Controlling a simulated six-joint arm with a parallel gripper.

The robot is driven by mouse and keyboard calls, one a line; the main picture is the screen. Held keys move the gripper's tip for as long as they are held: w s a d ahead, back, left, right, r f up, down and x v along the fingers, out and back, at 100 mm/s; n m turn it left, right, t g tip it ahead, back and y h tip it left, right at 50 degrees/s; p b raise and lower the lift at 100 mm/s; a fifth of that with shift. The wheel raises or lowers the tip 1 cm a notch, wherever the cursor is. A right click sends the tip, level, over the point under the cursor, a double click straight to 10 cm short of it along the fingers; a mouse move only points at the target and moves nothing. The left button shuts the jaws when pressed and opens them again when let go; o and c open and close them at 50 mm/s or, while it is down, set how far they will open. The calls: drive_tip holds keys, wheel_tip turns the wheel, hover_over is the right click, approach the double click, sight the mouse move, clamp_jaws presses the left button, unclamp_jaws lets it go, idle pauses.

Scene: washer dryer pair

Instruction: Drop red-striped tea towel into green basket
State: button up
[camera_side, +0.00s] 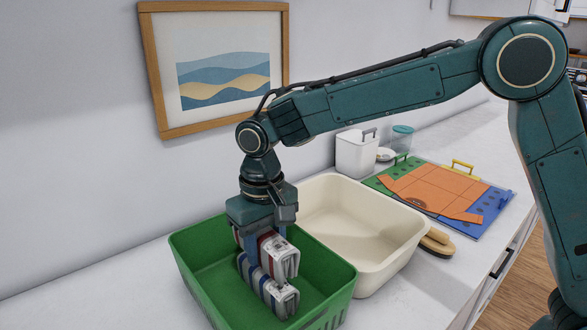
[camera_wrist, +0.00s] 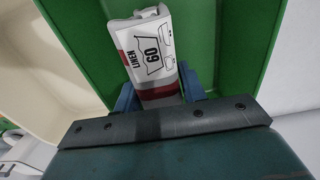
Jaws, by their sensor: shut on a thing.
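A folded white towel with a red stripe (camera_side: 283,258) is between the fingers of my gripper (camera_side: 266,248). In the wrist view the red-striped towel (camera_wrist: 148,58) shows a printed label reading "LINEN 60", and my gripper (camera_wrist: 160,93) is shut on it. The green basket (camera_side: 200,262) is directly below and around it; its green inside also fills much of the wrist view (camera_wrist: 226,38). A folded white towel with blue stripes (camera_side: 268,289) lies in the basket just under the held towel. I cannot tell whether the two touch.
A cream tub (camera_side: 385,232) stands right beside the basket and looks empty. A framed picture (camera_side: 222,82) hangs on the wall.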

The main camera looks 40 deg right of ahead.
sight(265, 231)
drive_tip(key=o, duration=0.8)
drive_tip(key=shift+o, duration=0.2)
drive_tip(key=shift+r, duration=0.1)
wheel_tip(265, 231, up, 14)
drive_tip(key=shift+f, duration=0.2)
idle(0.6)
